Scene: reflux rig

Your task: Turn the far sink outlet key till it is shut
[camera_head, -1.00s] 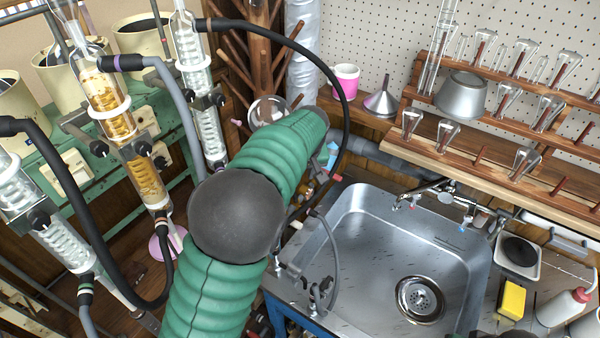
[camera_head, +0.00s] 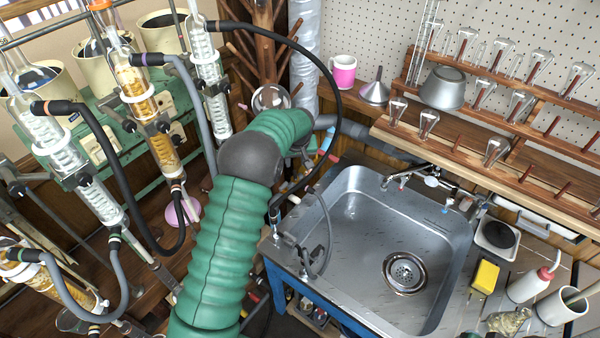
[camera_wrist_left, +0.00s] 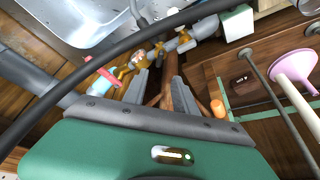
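My left gripper (camera_wrist_left: 158,88) shows in the wrist view with two grey fingers apart and nothing clearly held between them. Just beyond the fingers are brass valves (camera_wrist_left: 184,40) on grey outlet piping below the sink. A red key handle (camera_wrist_left: 98,78) lies to the left of the fingers, apart from them. In the head view my green left arm reaches to the sink's left end, and its gripper is mostly hidden behind the arm. A blue part (camera_head: 326,140) and a red part (camera_head: 331,158) show beside it. I cannot tell which key is the far one. My right gripper is out of view.
The steel sink (camera_head: 345,215) is right of my arm. A black hose (camera_wrist_left: 95,65) crosses close in front of the wrist view. Glass condensers (camera_head: 160,135) with hoses stand left of my arm. A wooden peg rack (camera_head: 480,150) is at the back right.

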